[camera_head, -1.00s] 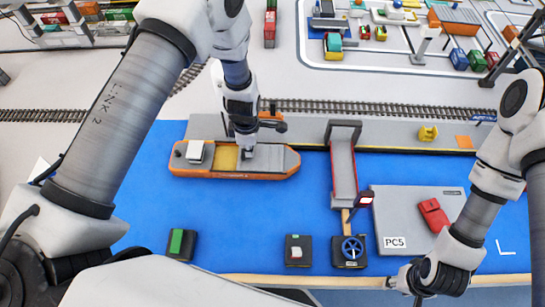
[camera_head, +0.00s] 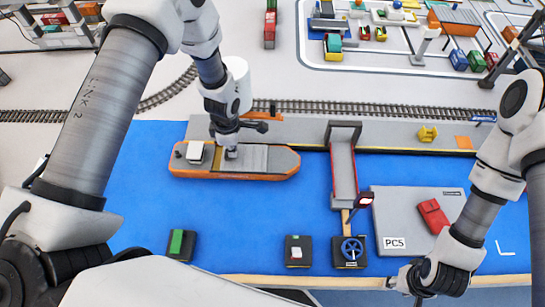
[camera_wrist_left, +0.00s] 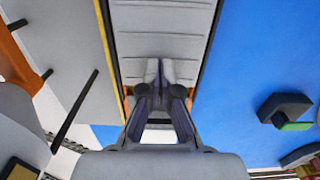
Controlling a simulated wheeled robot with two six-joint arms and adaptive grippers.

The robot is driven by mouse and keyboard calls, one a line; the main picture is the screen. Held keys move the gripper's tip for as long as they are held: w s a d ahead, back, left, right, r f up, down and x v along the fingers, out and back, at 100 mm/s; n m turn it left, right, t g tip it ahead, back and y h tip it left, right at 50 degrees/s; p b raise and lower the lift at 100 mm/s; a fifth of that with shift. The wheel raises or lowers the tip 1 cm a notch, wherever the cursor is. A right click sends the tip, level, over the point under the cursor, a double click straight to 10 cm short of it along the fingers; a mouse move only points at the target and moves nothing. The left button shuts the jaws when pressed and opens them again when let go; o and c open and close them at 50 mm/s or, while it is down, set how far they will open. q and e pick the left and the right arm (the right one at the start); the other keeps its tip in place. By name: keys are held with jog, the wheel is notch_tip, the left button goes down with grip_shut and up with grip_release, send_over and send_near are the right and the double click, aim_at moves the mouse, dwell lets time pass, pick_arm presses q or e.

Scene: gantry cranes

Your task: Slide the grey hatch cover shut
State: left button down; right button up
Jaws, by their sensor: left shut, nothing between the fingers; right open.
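The grey hatch cover (camera_head: 252,158) lies on the deck of the orange-hulled ship (camera_head: 235,177). My left gripper (camera_head: 231,153) is shut and empty, at the cover's left part, close to the white deckhouse (camera_head: 195,152). In the left wrist view my shut fingertips (camera_wrist_left: 160,72) are over a grey ribbed surface (camera_wrist_left: 162,25); whether they touch it I cannot tell. My right gripper (camera_head: 413,283) is open at the lower right, well away from the ship.
A grey quay (camera_head: 395,133) with rails runs behind the ship. A red-sided ramp (camera_head: 343,175) stands to its right, with a blue handwheel (camera_head: 352,250) in front. Blue water (camera_head: 230,220) in front is mostly clear.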

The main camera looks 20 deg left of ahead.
pick_arm(q)
jog(key=shift+s+a, duration=0.2)
jog(key=shift+a, duration=0.5)
jog(key=shift+s+a, duration=0.15)
jog(key=shift+a, duration=0.5)
jog(key=shift+w+d+r+p, duration=0.15)
jog(key=shift+d+r+p, duration=0.1)
jog(key=shift+d+p, duration=0.3)
notch_tip(320, 180, up, 10)
jog(key=p, duration=0.6)
